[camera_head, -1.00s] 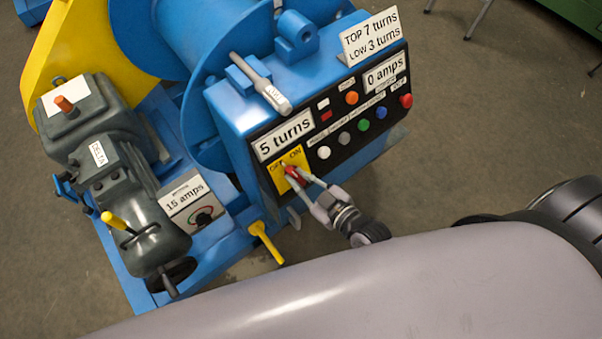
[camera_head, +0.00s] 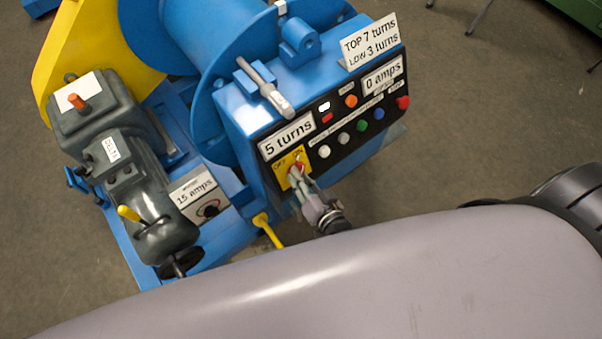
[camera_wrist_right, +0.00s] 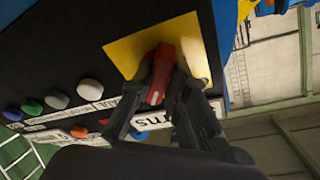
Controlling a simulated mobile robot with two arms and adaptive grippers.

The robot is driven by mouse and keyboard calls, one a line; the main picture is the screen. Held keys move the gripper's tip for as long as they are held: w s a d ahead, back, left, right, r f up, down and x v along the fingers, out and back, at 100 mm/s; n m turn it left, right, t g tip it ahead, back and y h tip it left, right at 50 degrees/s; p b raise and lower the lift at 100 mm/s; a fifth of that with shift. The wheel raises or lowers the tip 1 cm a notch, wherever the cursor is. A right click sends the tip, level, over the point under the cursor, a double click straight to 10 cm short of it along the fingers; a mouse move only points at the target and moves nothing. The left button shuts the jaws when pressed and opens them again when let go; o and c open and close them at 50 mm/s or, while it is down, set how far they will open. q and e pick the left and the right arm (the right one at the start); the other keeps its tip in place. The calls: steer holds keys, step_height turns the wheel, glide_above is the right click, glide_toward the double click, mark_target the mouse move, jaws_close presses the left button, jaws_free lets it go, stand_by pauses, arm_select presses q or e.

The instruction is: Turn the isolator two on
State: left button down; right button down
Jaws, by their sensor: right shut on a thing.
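The isolator switch is a red handle (camera_head: 299,167) on a yellow plate (camera_head: 283,171) marked OFF and ON, at the lower left of the black control panel. The red handle also shows in the right wrist view (camera_wrist_right: 160,75), on the yellow plate (camera_wrist_right: 128,58). My right gripper (camera_head: 300,174) is shut on the red handle, with one finger on each side of it. In the head view the fingers partly hide the handle. The handle's exact angle between OFF and ON is hard to tell. My left gripper is not in view.
The panel has several round buttons (camera_head: 343,138), a "5 turns" display (camera_head: 287,138) and a "0 amps" display (camera_head: 383,75). A yellow lever (camera_head: 268,231) stands below the panel. A grey motor unit (camera_head: 110,125) and a 1.5 amps box (camera_head: 197,193) lie to the left.

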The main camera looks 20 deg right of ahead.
steer(key=shift+m+p, duration=0.4)
steer(key=shift+m, duration=0.6)
steer(key=c, duration=1.6)
jaws_free()
steer(key=shift+o, duration=0.2)
steer(key=v, duration=1.2)
steer(key=shift+a, duration=0.15)
